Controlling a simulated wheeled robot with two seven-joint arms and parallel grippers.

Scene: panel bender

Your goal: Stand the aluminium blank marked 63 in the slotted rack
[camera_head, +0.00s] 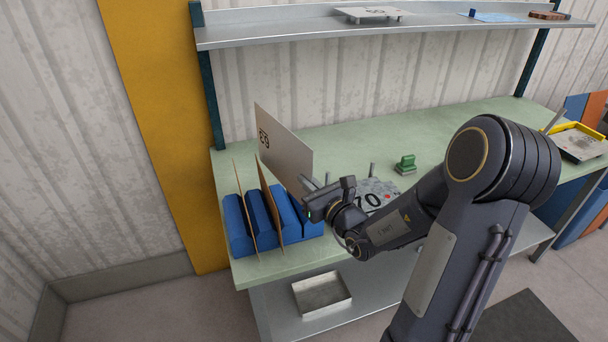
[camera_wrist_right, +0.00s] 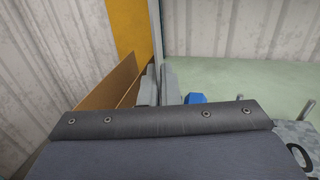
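The aluminium blank marked 63 (camera_head: 287,150) is a thin grey plate, held upright on edge, its marking near its left end. My right gripper (camera_head: 308,186) is shut on its right lower part; the fingers also show close together in the right wrist view (camera_wrist_right: 159,85). The slotted rack (camera_head: 238,232), made of blue blocks, stands at the table's left front. Two brown sheets (camera_head: 244,205) stand in its left slots. The blank appears above the rack's right part, apart from it; its lower edge is partly hidden by the gripper. My left gripper is not in view.
A plate marked 70 (camera_head: 378,190) lies on the green table (camera_head: 350,135) right of the gripper, with posts by it. A green stamp-like object (camera_head: 405,165) stands farther right. A shelf (camera_head: 300,33) runs above the table's back. A grey tray (camera_head: 322,293) sits below.

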